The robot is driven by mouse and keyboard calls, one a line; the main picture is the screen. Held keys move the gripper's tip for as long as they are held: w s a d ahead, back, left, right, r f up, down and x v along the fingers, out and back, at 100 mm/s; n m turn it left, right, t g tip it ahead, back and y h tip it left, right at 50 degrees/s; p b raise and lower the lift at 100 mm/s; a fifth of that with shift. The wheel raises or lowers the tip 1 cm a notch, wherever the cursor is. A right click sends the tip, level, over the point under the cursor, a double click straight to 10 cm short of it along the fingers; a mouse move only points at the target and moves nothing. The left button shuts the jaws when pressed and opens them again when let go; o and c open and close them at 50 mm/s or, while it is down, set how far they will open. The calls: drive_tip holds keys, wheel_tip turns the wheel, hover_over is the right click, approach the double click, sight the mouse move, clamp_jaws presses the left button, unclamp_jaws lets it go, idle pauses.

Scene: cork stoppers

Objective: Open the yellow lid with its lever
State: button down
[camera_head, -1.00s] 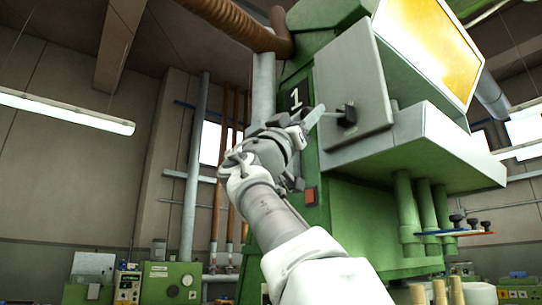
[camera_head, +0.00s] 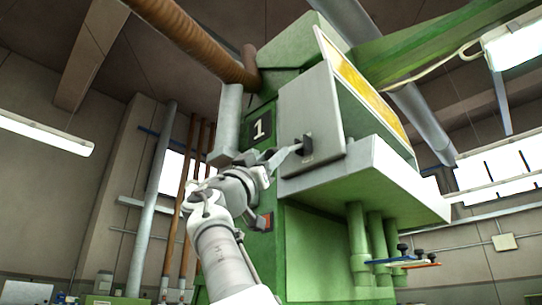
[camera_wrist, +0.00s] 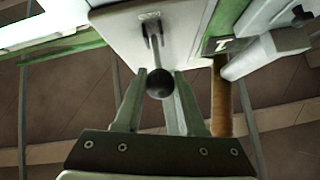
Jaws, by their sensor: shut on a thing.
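The yellow lid (camera_head: 362,84) is a bright yellow panel in a pale frame, high on the green machine; it is seen at a slant. A grey side panel (camera_head: 310,112) stands to its left and carries a lever with a dark mount (camera_head: 306,146). In the wrist view the lever's black ball knob (camera_wrist: 160,84) sits between my fingertips, with its thin rod running up to a forked bracket (camera_wrist: 151,25) on the panel. My gripper (camera_head: 284,156) is shut on the lever at the knob; it also shows in the wrist view (camera_wrist: 159,88).
A pale grey ledge (camera_head: 385,175) juts out below the panel, with green pipes (camera_head: 366,235) under it. A red switch (camera_head: 265,221) is on the machine's column beside my arm. A brown pipe (camera_head: 190,40) crosses above. Open air lies left of the column.

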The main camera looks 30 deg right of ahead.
drive_tip(key=c, duration=0.5)
unclamp_jaws()
drive_tip(key=shift+d, duration=0.15)
drive_tip(key=shift+f, duration=0.1)
drive_tip(key=b+v, duration=0.6)
drive_tip(key=v, duration=1.1)
drive_tip(key=shift+f, duration=0.1)
